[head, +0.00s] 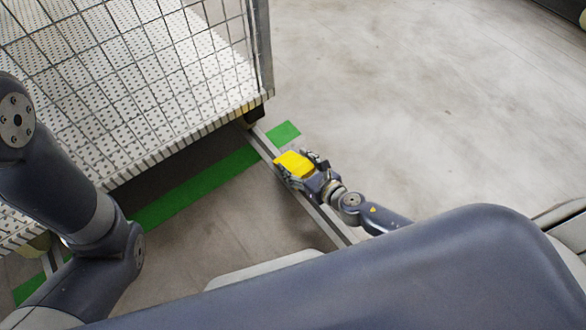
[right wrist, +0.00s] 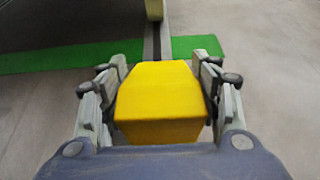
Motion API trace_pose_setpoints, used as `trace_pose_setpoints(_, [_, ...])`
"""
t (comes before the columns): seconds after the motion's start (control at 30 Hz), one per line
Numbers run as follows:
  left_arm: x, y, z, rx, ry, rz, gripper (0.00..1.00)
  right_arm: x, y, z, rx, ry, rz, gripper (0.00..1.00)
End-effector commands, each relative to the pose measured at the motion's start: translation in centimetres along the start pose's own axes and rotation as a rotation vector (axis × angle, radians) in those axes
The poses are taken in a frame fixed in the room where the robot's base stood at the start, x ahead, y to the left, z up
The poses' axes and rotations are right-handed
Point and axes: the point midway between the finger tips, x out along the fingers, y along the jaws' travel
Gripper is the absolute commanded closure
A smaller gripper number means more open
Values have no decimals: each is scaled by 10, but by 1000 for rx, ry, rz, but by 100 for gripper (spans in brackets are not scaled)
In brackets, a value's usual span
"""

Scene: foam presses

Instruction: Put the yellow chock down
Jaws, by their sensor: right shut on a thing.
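The yellow chock (head: 294,164) is held between the fingers of my right gripper (head: 302,168), low over the floor beside a grey rail. In the right wrist view, the chock (right wrist: 161,100) fills the space between the two fingers, and the right gripper (right wrist: 162,85) is shut on it. I cannot tell whether the chock touches the floor. My left arm shows at the left of the head view, but its gripper is out of view.
A wire cage cart (head: 150,70) with a white perforated floor stands at the upper left. A wheel (head: 251,118) shows under its near corner. Green floor stripes (head: 195,190) and a grey rail (head: 320,215) run by it. The floor at right (head: 430,100) is clear.

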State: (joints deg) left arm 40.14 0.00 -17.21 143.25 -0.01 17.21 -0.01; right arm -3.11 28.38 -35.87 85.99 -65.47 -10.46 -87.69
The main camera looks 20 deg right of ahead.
Motion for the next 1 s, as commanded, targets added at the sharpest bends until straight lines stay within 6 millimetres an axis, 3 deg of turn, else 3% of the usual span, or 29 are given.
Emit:
trace_pose_setpoints(0.17, [-2,1,-1,0,1,1,59,8,8,1,-1,-1,-1,76])
trace_pose_setpoints(0.53, [-34,7,-12,0,1,1,59,21,8,-32,0,-1,-1,76])
trace_pose_setpoints(0.97, [-38,8,-13,0,-1,0,59,23,8,-34,0,-1,-1,76])
trace_pose_setpoints(1.0, [-36,7,-12,0,-2,0,59,22,8,-34,0,0,-1,33])
